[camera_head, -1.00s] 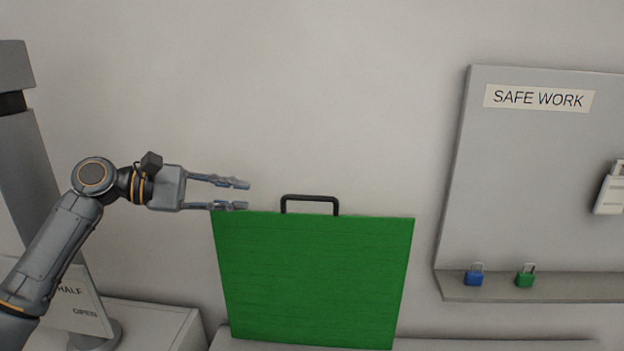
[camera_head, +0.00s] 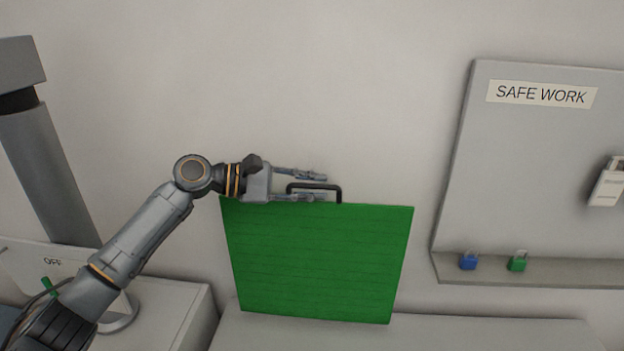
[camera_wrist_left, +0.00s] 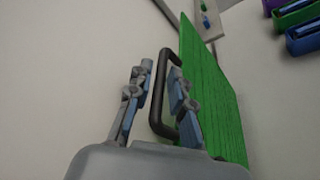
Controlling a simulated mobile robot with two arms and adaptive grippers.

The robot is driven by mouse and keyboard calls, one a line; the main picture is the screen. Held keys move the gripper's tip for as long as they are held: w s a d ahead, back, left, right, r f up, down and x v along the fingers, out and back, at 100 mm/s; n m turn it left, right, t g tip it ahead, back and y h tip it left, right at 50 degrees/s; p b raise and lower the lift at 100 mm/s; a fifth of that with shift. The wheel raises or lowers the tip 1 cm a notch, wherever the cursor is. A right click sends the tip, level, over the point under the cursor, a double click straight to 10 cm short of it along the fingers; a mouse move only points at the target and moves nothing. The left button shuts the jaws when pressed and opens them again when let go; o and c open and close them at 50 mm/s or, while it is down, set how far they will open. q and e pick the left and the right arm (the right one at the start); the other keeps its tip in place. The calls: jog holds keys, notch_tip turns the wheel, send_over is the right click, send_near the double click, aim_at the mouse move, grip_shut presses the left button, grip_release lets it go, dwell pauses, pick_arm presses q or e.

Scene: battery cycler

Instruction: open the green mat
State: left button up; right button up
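The green mat (camera_head: 318,262) is a flat upright panel on a pale surface, with a black handle (camera_head: 315,186) on its top edge. My left gripper (camera_head: 318,187) is open at the handle, one finger above the handle's top bar and the other low, near the mat's top edge. In the left wrist view the black handle (camera_wrist_left: 159,95) lies between the two spread fingers (camera_wrist_left: 158,92), with the mat (camera_wrist_left: 215,95) behind the right finger. I cannot tell whether a finger touches the handle. My right gripper is not in view.
A grey board with a "SAFE WORK" label (camera_head: 543,94) is on the right. Its ledge holds a blue padlock (camera_head: 468,262) and a green padlock (camera_head: 518,263). A sign reading "OFF" (camera_head: 53,262) stands at the left. The wall above the mat is clear.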

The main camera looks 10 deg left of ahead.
pick_arm(q)
jog(key=shift+w+d, duration=0.1)
jog(key=shift+d, duration=0.05)
grip_shut()
jog(key=s+f+m+t+h+b, duration=0.1)
jog(key=s+f+m+b, duration=0.2)
jog(key=s, duration=0.9)
jog(key=s+f+m+t+h+b, duration=0.1)
jog(key=s+f+m+b, duration=0.2)
jog(key=s+f+b, duration=0.2)
jog(key=s+b, duration=0.3)
jog(key=s, duration=0.4)
jog(key=shift+s, duration=0.1)
